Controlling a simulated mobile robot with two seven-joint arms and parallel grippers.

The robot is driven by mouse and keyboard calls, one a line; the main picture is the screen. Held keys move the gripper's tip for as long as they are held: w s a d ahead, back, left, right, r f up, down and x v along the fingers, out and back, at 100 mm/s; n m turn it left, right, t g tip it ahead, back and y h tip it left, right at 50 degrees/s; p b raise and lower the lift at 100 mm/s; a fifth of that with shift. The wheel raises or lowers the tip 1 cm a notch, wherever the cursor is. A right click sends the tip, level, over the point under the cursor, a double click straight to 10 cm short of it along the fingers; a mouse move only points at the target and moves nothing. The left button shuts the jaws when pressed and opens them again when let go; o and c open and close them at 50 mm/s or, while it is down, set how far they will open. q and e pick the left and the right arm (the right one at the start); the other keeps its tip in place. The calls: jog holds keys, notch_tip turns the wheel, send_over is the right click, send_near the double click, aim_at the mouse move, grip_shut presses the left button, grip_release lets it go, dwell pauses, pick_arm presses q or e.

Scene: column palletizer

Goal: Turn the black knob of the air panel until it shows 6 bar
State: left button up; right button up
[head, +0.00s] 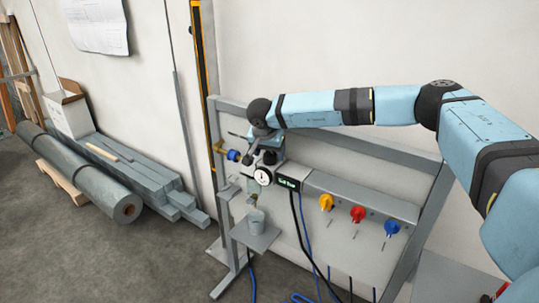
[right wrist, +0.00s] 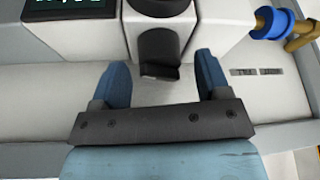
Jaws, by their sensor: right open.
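The air panel (head: 345,197) stands against the wall, with a round white gauge (head: 263,177) and a small display with green characters (head: 288,183) too small to read surely. In the right wrist view the display (right wrist: 70,3) is cut off at the top edge. The black knob (right wrist: 157,45) is at the top middle of the right wrist view. My right gripper (right wrist: 161,62) is open, its two blue fingers on either side of the knob's lower end, with gaps visible. In the head view the gripper (head: 268,153) is above the gauge and hides the knob. My left gripper is out of view.
Yellow (head: 326,202), red (head: 358,214) and blue (head: 392,228) knobs sit along the panel's right part. A blue fitting (right wrist: 274,22) on a brass pipe is close to the gripper. A cup (head: 256,217) stands on a small shelf. Hoses hang below.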

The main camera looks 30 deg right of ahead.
jog(key=shift+w+d+f, duration=0.1)
jog(key=shift+d+f, duration=0.1)
jog(key=shift+f, duration=0.4)
jog(key=c, duration=0.9)
